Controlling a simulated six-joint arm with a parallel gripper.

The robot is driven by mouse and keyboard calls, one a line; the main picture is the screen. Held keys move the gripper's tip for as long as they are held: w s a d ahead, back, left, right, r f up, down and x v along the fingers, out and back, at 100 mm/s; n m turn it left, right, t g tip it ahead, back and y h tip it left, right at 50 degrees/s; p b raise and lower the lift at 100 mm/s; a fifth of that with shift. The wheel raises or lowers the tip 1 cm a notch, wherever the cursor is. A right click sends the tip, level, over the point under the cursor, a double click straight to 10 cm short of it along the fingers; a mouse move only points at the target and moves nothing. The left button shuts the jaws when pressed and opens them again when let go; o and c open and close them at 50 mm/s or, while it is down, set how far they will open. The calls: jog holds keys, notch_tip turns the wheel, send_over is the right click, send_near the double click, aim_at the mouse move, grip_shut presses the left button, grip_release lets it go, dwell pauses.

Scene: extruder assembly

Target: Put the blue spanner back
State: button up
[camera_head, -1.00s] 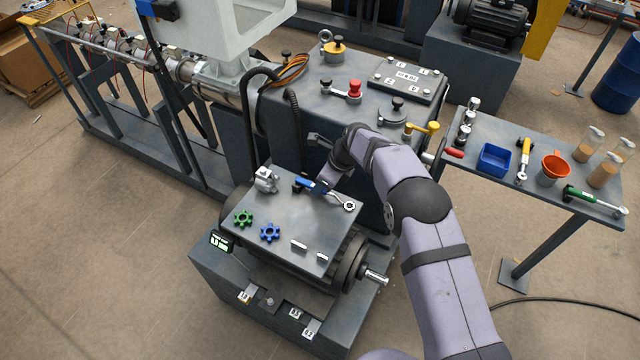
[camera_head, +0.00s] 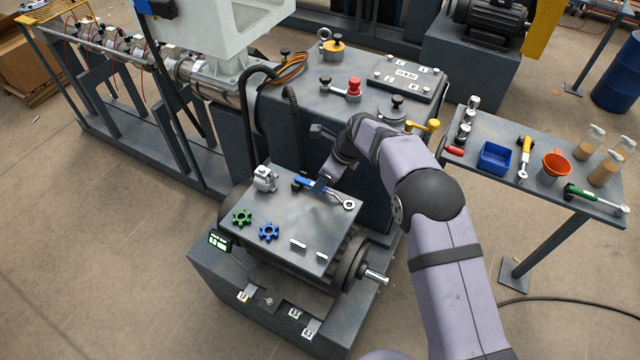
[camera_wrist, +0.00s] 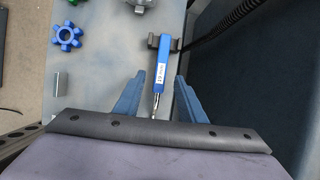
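The blue spanner (camera_head: 307,183) lies on the grey plate (camera_head: 285,223) of the machine, near its back edge. Its silver ring end points right in the head view. In the wrist view the blue handle (camera_wrist: 161,62) points away from me, with its tip at a small dark bracket (camera_wrist: 153,41). My gripper (camera_head: 323,184) is just above the spanner. In the wrist view my gripper (camera_wrist: 159,80) is open, one finger on each side of the spanner, with gaps on both sides. The ring end is hidden below my wrist.
A green star-shaped part (camera_head: 242,217), a blue star-shaped part (camera_head: 269,231), a silver fitting (camera_head: 265,178) and small metal pieces share the plate. The machine housing (camera_head: 350,105) rises behind it. A side table (camera_head: 480,128) at right holds tools and a blue bin (camera_head: 494,158).

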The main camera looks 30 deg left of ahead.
jog(key=shift+b+v, duration=0.65)
jog(key=shift+v, duration=1.7)
jog(key=shift+d, duration=0.1)
jog(key=s+d+r+n+h, duration=0.15)
jog(key=d+n, duration=0.25)
jog(key=d, duration=0.8)
jog(key=s+d+r+n+h, duration=0.1)
jog(key=d+r+n, duration=0.25)
jog(key=d, duration=0.85)
jog(key=s+d+f+n+h, duration=0.1)
jog(key=s+d+n+h, duration=0.1)
jog(key=s+d+n, duration=0.8)
jog(key=s+d, duration=0.8)
jog(key=s, duration=0.2)
jog(key=shift+d+f, duration=0.25)
jog(key=shift+f, duration=0.1)
